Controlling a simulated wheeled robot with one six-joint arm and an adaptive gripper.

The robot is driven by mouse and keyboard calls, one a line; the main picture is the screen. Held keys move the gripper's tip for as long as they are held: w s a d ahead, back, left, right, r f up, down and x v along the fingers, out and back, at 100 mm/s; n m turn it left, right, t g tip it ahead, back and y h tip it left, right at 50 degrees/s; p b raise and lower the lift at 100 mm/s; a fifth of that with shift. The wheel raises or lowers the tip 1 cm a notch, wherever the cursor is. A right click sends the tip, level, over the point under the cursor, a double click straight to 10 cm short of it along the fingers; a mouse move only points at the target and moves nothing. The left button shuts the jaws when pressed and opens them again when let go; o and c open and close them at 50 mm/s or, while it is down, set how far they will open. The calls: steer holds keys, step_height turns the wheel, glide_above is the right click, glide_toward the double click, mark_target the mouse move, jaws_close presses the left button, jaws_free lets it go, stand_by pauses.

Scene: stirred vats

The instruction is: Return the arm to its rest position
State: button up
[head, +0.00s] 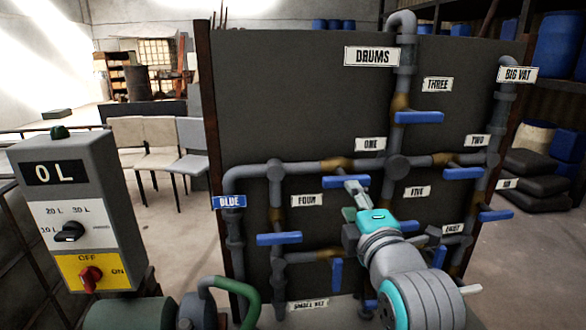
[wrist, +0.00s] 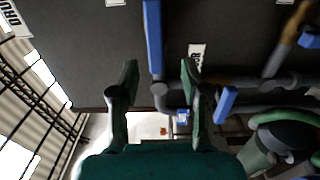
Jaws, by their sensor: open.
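My arm reaches out from the lower right in the head view toward the dark pipe board (head: 290,90). My gripper (head: 354,196) is close to the board, just below the blue valve handle (head: 347,181) under the ONE label. In the wrist view my gripper (wrist: 159,72) has its two green fingers spread apart. A long blue handle (wrist: 153,40) appears between them, with room on both sides. I cannot tell how deep it sits between the fingers. The arm hides part of the board's lower right.
Several blue handles, such as the one under FOUR (head: 279,238), and grey pipes stick out around my gripper. A control box (head: 75,205) reading 0 L stands at the left, with a green hose (head: 240,290) beside it. Chairs (head: 155,145) stand behind.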

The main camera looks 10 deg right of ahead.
steer(key=s+f+m+g, duration=0.1)
steer(key=s+f+m, duration=0.2)
steer(key=s+f, duration=0.5)
steer(key=s+f+m, duration=0.3)
steer(key=f, duration=0.9)
steer(key=s+f+m+g, duration=0.1)
steer(key=s+f+m, duration=0.2)
steer(key=s+f, duration=0.5)
steer(key=s+f+m, duration=0.4)
steer(key=s, duration=0.9)
steer(key=s+d+f+m+g, duration=0.1)
steer(key=s+f+m, duration=0.2)
steer(key=s, duration=1)
steer(key=shift+s+f+m, duration=0.2)
steer(key=shift+f+m, duration=0.2)
steer(key=shift+m, duration=0.6)
